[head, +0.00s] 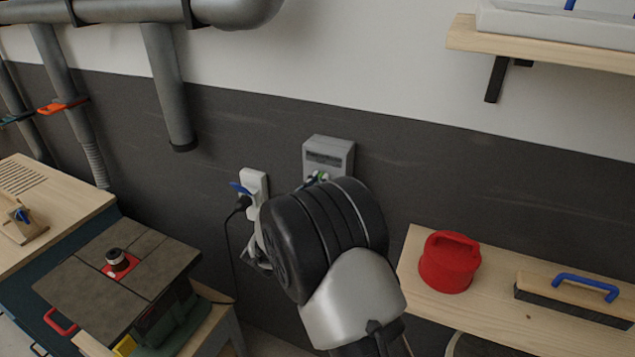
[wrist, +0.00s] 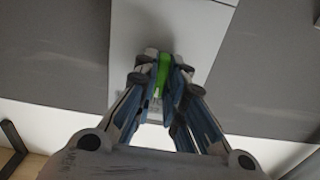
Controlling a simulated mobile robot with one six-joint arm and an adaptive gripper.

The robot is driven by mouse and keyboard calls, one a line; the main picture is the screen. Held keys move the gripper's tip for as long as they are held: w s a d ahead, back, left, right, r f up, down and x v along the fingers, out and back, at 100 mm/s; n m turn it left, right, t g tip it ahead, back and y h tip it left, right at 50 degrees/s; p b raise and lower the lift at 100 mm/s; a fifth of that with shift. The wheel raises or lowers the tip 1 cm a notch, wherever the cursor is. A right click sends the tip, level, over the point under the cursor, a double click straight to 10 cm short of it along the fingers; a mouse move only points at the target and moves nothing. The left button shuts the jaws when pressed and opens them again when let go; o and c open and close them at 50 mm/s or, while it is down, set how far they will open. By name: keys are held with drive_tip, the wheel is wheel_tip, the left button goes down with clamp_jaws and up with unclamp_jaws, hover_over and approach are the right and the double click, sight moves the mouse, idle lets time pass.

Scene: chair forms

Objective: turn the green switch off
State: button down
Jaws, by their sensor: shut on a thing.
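The green switch (wrist: 163,72) shows in the wrist view as a narrow green lever between my fingertips. My gripper (wrist: 164,68) is shut on it, with a finger on either side. The switch belongs to a grey box (head: 328,152) mounted on the dark wall band. In the head view only a small bit of green (head: 323,176) shows at the box's lower edge. My arm hides the rest of the switch and most of my gripper there. I cannot tell which position the switch is in.
A white socket (head: 253,180) with a blue lever and black plug is just left of the box. A red round container (head: 449,262) and a blue-handled brush (head: 575,298) rest on a wooden shelf (head: 412,275) at right. A machine table (head: 75,285) stands lower left.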

idle(0.4)
drive_tip(key=c, duration=1.7)
unclamp_jaws()
drive_tip(key=shift+o, duration=0.2)
drive_tip(key=v, duration=1.2)
